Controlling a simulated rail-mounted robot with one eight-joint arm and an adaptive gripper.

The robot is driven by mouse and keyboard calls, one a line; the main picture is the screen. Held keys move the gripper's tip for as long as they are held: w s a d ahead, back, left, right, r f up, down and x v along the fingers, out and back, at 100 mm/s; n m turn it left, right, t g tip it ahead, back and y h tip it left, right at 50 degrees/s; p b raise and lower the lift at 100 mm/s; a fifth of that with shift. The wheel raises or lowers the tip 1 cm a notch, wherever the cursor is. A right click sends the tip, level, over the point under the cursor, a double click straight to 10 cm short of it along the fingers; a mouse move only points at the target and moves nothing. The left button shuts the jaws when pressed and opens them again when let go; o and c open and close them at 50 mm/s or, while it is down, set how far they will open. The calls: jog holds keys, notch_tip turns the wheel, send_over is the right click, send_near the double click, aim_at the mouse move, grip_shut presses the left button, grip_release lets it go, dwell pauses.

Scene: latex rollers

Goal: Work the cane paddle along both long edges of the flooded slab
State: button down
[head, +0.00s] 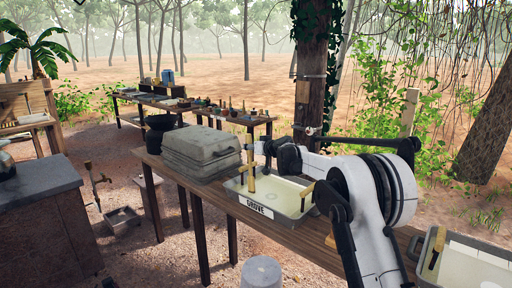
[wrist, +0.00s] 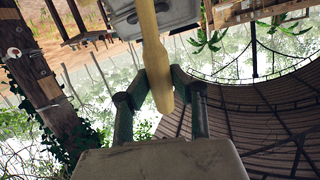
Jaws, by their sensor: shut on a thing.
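My gripper (head: 259,148) is shut on the cane paddle (head: 251,180), a pale yellow stick held roughly upright. In the wrist view the paddle (wrist: 151,45) runs between the two dark fingers (wrist: 161,92). In the head view its lower end is over the left part of a grey tray labelled GROVE (head: 256,208). The flooded slab (head: 284,195) shows as pale, milky liquid filling this tray. I cannot tell whether the paddle tip touches the slab or the tray wall. A small wooden piece (head: 307,189) sits at the tray's right side. My arm hides part of that side.
Stacked grey trays (head: 201,150) stand left of the GROVE tray on the same wooden table. Another tray (head: 473,262) with pale contents and a wooden-handled tool (head: 438,247) is at the right. A tree post (head: 315,65) rises behind. A pale bucket (head: 261,272) is below in front.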

jog(key=shift+w+d+f+m+t, duration=0.2)
jog(key=shift+w+d+m+t, duration=0.1)
jog(key=shift+w+d+t, duration=0.7)
jog(key=shift+f+b, duration=1.5)
jog(key=shift+f, duration=0.45)
jog(key=shift+f+b, duration=0.55)
jog(key=shift+f, duration=0.1)
notch_tip(320, 180, up, 5)
jog(key=shift+p, duration=1)
jog(key=shift+a, duration=0.15)
